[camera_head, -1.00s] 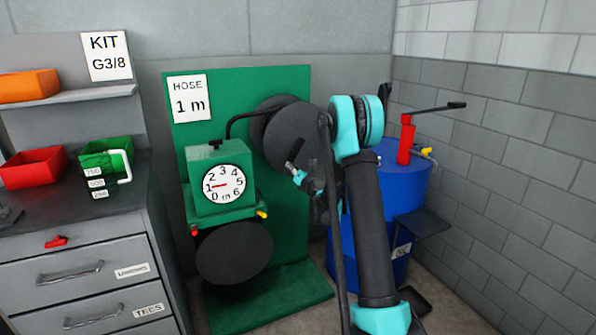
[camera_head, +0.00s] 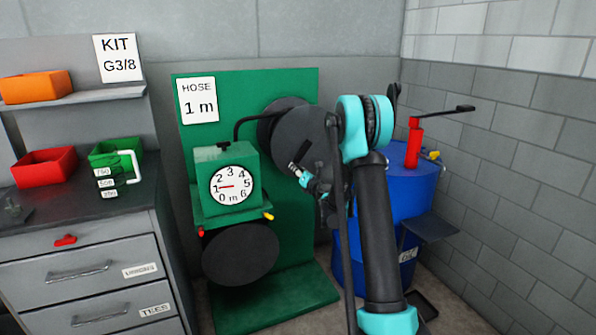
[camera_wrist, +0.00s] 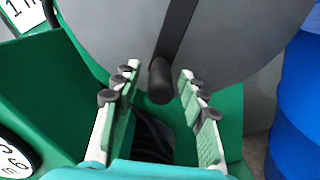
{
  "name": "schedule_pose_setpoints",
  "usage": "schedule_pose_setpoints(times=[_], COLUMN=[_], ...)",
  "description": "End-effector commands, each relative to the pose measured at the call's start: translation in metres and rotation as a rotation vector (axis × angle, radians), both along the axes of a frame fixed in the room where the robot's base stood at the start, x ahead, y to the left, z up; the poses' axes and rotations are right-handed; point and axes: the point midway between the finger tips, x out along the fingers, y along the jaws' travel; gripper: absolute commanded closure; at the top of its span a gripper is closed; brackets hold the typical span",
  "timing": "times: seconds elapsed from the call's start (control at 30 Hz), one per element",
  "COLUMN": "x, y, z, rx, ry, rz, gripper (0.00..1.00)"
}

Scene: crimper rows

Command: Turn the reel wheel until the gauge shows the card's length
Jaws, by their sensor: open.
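The reel wheel (camera_head: 295,133) is a dark grey disc on a green stand, partly hidden by my arm. In the wrist view the wheel (camera_wrist: 225,35) fills the top, with a dark bar ending in a black handle knob (camera_wrist: 160,82). My gripper (camera_wrist: 157,82) is open, its fingers on either side of the knob, with gaps visible; I cannot tell the depth between them. In the head view my gripper (camera_head: 297,168) is small, in front of the wheel. The round white gauge (camera_head: 232,187) has its red needle pointing left, near 1. The card (camera_head: 197,100) reads "HOSE 1 m".
A dark disc (camera_head: 240,253) sits below the gauge box. A blue drum (camera_head: 405,195) with a red crank pump (camera_head: 413,142) stands right, behind my arm. Left are a drawer cabinet (camera_head: 85,270), a red bin (camera_head: 45,167) and a green bin (camera_head: 105,152).

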Motion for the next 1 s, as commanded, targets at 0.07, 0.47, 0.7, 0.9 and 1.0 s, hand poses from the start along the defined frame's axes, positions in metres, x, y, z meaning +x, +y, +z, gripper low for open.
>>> schedule_pose_setpoints(times=[0.07, 0.47, 0.7, 0.9, 1.0], x=[-0.011, -0.085, -0.105, -0.106, -0.106], y=[-0.004, -0.028, -0.034, -0.034, -0.034], z=[0.0, 0.0, 0.0, 0.0, 0.0], rx=[0.0, 0.0, 0.0, 0.0, 0.0], ry=[0.0, 0.0, 0.0, 0.0, 0.0], rz=[-0.001, -0.001, 0.0, 0.0, 0.0], gripper=[0.57, 0.57, 0.57, 0.57, 0.57])
